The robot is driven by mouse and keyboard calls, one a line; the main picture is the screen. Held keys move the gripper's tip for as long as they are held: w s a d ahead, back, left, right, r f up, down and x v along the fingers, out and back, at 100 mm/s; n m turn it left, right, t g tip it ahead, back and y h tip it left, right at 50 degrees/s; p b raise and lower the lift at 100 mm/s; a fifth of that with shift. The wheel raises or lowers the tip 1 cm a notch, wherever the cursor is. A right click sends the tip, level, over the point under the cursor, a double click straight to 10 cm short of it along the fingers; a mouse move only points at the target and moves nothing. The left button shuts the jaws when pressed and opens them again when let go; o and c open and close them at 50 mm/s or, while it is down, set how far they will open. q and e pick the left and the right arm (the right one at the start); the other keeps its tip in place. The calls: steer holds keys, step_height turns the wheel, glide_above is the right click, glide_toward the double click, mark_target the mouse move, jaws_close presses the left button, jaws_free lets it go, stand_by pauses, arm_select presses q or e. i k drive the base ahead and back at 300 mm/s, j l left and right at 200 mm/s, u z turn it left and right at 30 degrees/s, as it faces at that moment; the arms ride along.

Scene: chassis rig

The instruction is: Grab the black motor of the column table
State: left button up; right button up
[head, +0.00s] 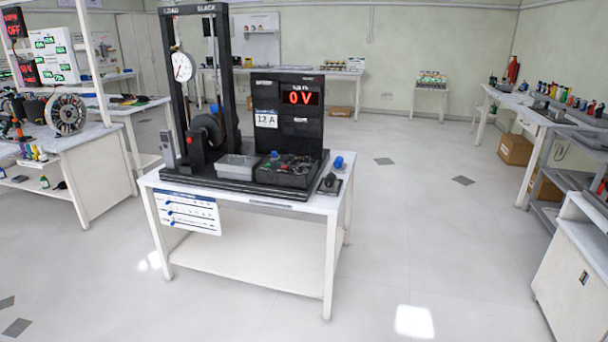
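A white table (262,199) stands ahead of me, carrying a black two-column rig (227,70) marked "LOAD BLACK". A small black object (329,181) lies on a dark pad at the table's right front corner, beside a blue part (338,162). I cannot tell for sure which dark part is the black motor. Neither of my grippers is in the head view.
A white bench (95,195) is at left, and a white cabinet (576,270) at right. The floor in front and right is clear.

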mark_target(329, 184)
steer(key=i+l+u, duration=0.1)
steer(key=i, duration=0.35)
steer(key=i+l, duration=0.1)
steer(key=i, duration=0.3)
steer(key=i+l+u, duration=0.15)
steer(key=i, duration=0.3)
steer(key=i+l+u, duration=0.1)
steer(key=i, duration=0.3)
